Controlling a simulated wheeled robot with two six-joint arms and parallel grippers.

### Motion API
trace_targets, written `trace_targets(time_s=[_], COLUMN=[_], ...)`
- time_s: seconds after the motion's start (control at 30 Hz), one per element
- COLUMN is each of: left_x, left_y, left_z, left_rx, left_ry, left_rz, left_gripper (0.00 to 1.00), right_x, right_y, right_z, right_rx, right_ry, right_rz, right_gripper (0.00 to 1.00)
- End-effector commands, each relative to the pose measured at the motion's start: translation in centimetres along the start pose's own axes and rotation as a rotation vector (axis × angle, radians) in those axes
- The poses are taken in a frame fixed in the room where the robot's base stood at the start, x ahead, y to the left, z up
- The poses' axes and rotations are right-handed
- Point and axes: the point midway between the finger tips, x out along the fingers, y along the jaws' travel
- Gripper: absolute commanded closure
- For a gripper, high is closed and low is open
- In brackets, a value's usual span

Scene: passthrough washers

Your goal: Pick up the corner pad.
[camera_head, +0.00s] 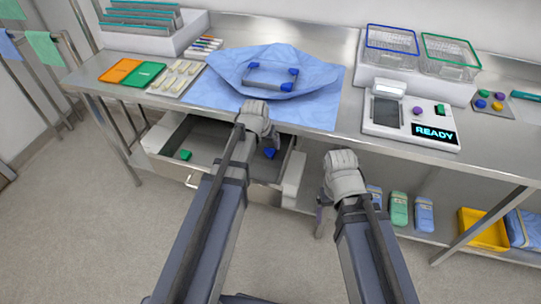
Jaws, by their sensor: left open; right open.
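A blue corner pad (270,153) lies in the open drawer (218,146) under the table, toward its right side. A green pad (185,155) lies at the drawer's left. A grey frame (268,77) with blue pads on some of its corners rests on the crumpled blue cloth on the table. My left gripper (257,108) is over the back of the drawer by the table's front edge, above and left of the blue pad in the picture. My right gripper (341,158) is empty in front of the table, right of the drawer. Both are open; their fingertips are hard to make out.
A console reading READY (410,121) stands at the right on the table (330,60), before two wire baskets. Orange (120,70) and green (143,74) cards lie at the left. The lower shelf holds packets and a yellow bin (483,229). The floor in front is clear.

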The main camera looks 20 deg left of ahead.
Motion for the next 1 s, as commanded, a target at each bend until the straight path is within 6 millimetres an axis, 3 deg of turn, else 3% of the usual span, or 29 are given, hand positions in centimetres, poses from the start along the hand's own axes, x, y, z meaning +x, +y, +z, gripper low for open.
trace_targets(time_s=[0.1, 0.47, 0.8, 1.0], left_x=[1.6, 2.6, 6.7, 6.9], left_y=[0.0, 0.0, 0.1, 0.1], left_z=[0.1, 0.1, 0.2, 0.1], left_rx=[0.000, 0.000, 0.000, 0.000], left_ry=[0.000, -0.001, -0.001, -0.001], left_rz=[0.000, 0.000, 0.000, 0.000], left_gripper=[0.12, 0.12, 0.12, 0.12], right_x=[1.5, 2.5, 6.2, 6.3], right_y=[-0.1, -0.2, -0.6, -0.6], right_z=[-0.1, -0.1, -0.3, -0.4], right_rx=[0.000, 0.000, -0.001, -0.001], right_ry=[0.000, 0.000, 0.000, 0.000], right_rz=[0.000, 0.000, 0.000, 0.000], right_gripper=[0.14, 0.14, 0.14, 0.14])
